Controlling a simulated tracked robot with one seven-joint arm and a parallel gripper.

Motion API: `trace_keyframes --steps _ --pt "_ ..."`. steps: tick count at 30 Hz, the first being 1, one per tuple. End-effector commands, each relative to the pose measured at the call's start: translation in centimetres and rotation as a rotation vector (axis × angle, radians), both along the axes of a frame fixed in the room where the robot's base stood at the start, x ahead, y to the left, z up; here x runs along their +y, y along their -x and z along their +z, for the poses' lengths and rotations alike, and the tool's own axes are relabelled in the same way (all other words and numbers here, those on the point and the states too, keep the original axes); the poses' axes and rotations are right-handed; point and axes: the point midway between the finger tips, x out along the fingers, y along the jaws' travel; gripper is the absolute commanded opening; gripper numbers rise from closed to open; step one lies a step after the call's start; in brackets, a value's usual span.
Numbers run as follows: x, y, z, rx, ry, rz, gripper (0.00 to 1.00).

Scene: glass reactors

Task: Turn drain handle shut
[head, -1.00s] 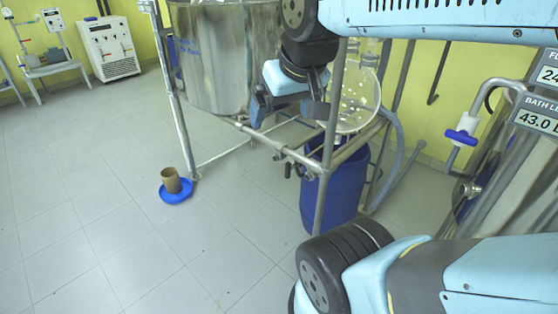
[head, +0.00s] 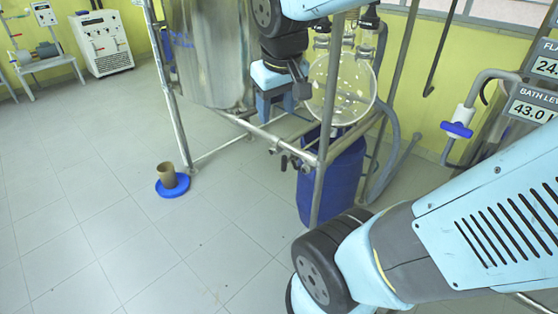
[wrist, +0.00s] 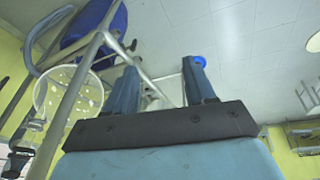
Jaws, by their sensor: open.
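A valve with small dark handles (head: 285,161) sits on the lower rail of the metal stand, beside the blue drum. It is small, and I cannot tell if it is the drain handle or how far it is turned. My gripper (head: 279,106) is open and empty, above and behind that rail in the head view, apart from the dark handles. In the wrist view my gripper (wrist: 160,72) has its two fingers spread, with part of the stand's pipework showing between them. A blue lever handle (head: 457,130) on a white valve is on the right pipe.
The metal vessel (head: 207,60) stands left of my gripper. A round glass flask (head: 345,90) is above the blue drum (head: 335,188). The stand's upright (head: 324,165) is close to my gripper. A brown cup (head: 167,175) sits on a blue dish (head: 172,188).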

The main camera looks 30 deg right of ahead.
Motion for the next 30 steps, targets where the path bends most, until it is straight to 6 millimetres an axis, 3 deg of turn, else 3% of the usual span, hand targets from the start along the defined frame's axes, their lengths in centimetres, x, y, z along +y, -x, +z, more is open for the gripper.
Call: trace_keyframes --steps 12,30 --pt "-1.9 -6.1 -6.2 0.256 0.196 0.113 0.49" --pt "-3.7 -13.3 -16.5 0.582 0.544 0.323 0.49"
